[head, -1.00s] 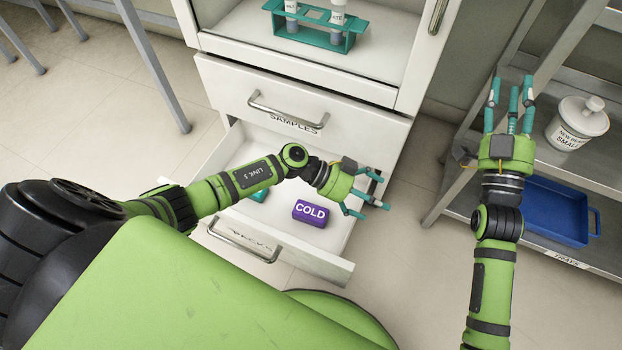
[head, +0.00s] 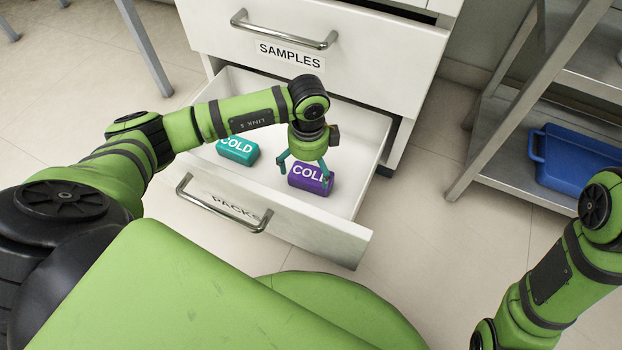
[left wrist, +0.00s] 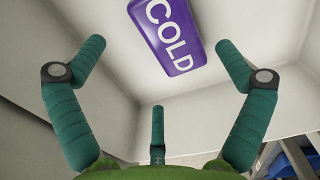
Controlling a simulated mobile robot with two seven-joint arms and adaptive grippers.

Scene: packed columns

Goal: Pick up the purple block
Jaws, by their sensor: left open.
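The purple block (head: 311,181), marked COLD in white, lies on the floor of the open white drawer labelled PACKS. It also shows in the left wrist view (left wrist: 178,42), at the top, beyond the open fingers. My left gripper (head: 304,170) points down into the drawer over the block, its teal fingers spread, and one finger hides part of the lettering. In the left wrist view the fingers are apart with nothing between them. My right gripper is out of view; only part of its arm shows at the lower right.
A teal COLD block (head: 238,151) lies in the same drawer (head: 345,226), left of the purple one. The shut SAMPLES drawer (head: 310,40) is above. A metal shelf unit with a blue tray (head: 572,165) stands at the right. Floor between is clear.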

